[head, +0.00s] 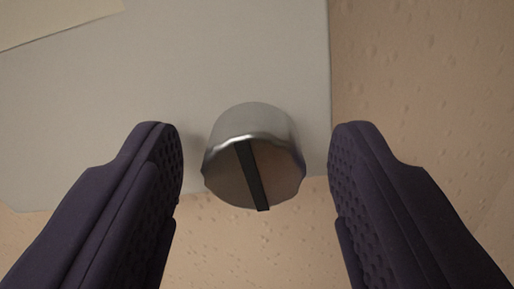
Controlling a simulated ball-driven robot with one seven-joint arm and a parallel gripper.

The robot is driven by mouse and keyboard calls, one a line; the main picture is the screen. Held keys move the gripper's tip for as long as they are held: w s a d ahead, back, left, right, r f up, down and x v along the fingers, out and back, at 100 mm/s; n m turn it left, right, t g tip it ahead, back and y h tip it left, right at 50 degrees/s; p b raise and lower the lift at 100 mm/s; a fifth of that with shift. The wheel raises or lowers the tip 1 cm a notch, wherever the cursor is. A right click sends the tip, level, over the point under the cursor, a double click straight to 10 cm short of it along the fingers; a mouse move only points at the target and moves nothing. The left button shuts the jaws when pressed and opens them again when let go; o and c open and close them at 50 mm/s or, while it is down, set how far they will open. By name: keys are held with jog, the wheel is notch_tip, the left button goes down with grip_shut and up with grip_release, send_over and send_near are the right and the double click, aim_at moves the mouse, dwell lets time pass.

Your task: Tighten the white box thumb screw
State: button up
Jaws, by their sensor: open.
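A silver metal thumb screw (232,172) stands out from the lower right part of a white box (160,90). Its round face carries a dark line that runs from upper left to lower right, close to upright. My gripper (256,160) is open, with one dark padded finger to the left of the screw and one to the right. There is a gap on both sides, and neither finger appears to touch the screw. The screw sits between the fingertips, slightly nearer the left one.
A bumpy beige wall (420,80) lies behind the box, to its right and below it. A cream sheet or panel (55,20) shows at the top left on the box. The space around the screw looks clear apart from my fingers.

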jog(key=shift+c, duration=0.5)
grip_shut()
